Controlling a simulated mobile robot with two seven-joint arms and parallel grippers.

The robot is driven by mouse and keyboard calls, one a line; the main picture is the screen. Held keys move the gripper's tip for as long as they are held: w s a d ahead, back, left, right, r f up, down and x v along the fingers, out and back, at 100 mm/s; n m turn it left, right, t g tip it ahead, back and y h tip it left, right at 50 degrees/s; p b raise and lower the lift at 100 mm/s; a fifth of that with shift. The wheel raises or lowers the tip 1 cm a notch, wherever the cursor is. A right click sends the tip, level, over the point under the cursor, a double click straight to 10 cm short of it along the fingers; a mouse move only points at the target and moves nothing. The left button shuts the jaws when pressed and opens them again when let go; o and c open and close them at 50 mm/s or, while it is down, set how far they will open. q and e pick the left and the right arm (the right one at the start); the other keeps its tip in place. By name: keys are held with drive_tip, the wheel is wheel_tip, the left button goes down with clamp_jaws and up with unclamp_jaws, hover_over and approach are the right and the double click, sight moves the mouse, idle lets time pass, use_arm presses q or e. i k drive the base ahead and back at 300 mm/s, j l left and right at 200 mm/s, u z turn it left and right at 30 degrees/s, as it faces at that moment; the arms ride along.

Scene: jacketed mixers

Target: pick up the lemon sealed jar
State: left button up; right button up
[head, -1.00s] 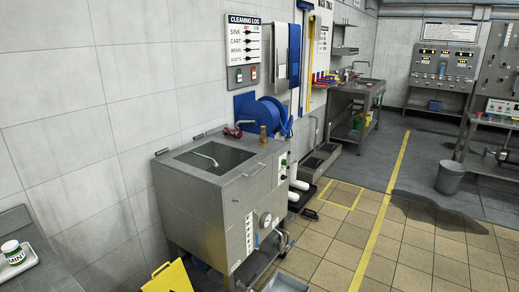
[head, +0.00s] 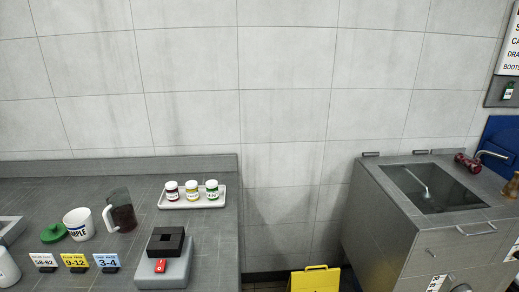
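Three small white-lidded jars stand upright in a row on a white tray (head: 170,206) at the back right of the grey counter. The middle jar (head: 192,190) has a yellow band and looks like the lemon sealed jar; its lettering is too small to read. A dark red-banded jar (head: 172,190) stands to its left and a green-banded jar (head: 212,189) to its right. Neither of my grippers is in view.
On the counter (head: 215,255) are a dark-filled jug (head: 121,214), a white SAMPLE cup (head: 78,224), a green lid (head: 53,233), number cards (head: 76,261) and a black-topped block (head: 166,244). A yellow floor sign (head: 315,280) and steel mixer (head: 385,235) stand to the right.

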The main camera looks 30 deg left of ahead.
sight(192, 194)
drive_tip(key=i+u, duration=0.15)
drive_tip(key=u, duration=0.25)
drive_tip(key=i+l+u, duration=0.1)
drive_tip(key=u, duration=0.35)
drive_tip(key=i+l+u, duration=0.1)
drive_tip(key=u, duration=0.3)
drive_tip(key=i+l+u, duration=0.1)
drive_tip(key=l+u, duration=0.2)
drive_tip(key=u, duration=0.15)
drive_tip(key=l+u, duration=0.2)
drive_tip(key=u, duration=0.2)
drive_tip(key=i+l+u, duration=0.1)
drive_tip(key=u, duration=0.35)
drive_tip(key=l+u, duration=0.5)
drive_tip(key=i+l+u, duration=0.1)
drive_tip(key=l+u, duration=0.35)
drive_tip(key=j, duration=0.15)
